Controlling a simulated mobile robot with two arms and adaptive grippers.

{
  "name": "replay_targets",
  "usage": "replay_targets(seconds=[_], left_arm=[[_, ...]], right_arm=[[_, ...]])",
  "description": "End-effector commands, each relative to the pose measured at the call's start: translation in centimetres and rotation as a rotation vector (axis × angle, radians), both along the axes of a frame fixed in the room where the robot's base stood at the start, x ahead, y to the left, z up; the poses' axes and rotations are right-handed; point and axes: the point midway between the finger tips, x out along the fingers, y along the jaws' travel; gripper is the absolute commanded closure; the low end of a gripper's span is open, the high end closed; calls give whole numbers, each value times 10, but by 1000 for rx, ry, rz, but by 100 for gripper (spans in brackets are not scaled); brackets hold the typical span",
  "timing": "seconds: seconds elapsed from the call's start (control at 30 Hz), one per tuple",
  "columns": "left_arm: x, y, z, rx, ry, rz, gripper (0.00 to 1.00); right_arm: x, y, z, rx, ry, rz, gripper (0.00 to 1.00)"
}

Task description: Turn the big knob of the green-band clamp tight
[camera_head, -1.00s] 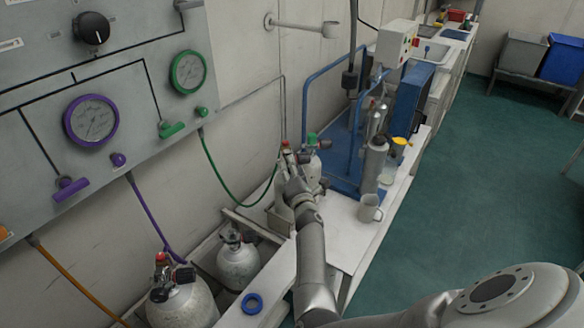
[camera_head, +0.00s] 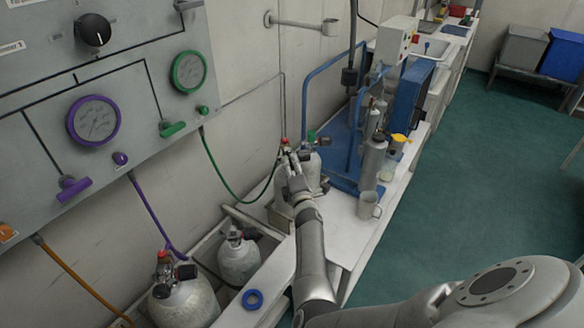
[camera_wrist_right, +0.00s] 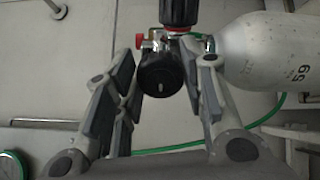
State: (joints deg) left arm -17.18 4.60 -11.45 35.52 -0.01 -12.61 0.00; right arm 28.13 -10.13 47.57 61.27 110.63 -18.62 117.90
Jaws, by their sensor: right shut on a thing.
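In the head view my right gripper (camera_head: 291,163) reaches the valve end of a white cylinder (camera_head: 310,172) near the wall, where the green hose (camera_head: 240,196) runs down to. In the right wrist view the gripper (camera_wrist_right: 165,85) has its grey fingers on both sides of a round black knob (camera_wrist_right: 160,77) with a small white mark and is shut on it. Red-and-silver valve parts show just above the knob, and the white cylinder (camera_wrist_right: 262,48) lies to its right. I cannot make out a green band on the clamp. My left gripper is not in view.
A black handwheel with a red ring (camera_wrist_right: 180,12) sits close above the knob. A steel flask (camera_head: 373,160) and a mug (camera_head: 368,205) stand on the bench to the right. More cylinders (camera_head: 239,262) and a blue ring (camera_head: 252,299) are nearer.

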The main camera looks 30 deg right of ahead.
Motion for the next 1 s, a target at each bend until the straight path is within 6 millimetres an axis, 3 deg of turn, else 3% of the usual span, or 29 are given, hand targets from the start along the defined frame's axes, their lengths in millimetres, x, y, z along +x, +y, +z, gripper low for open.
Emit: replay_targets(seconds=[0.13,0.17,0.33,0.73,1.0], left_arm=[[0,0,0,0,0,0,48],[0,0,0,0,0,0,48],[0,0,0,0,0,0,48],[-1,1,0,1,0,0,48],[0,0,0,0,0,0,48]], right_arm=[[-1,0,-4,2,7,-1,86],[-1,0,-4,2,7,-1,61],[-1,0,-3,1,5,-1,41],[0,-1,3,-4,3,1,41],[-1,-3,30,-11,3,0,41]])
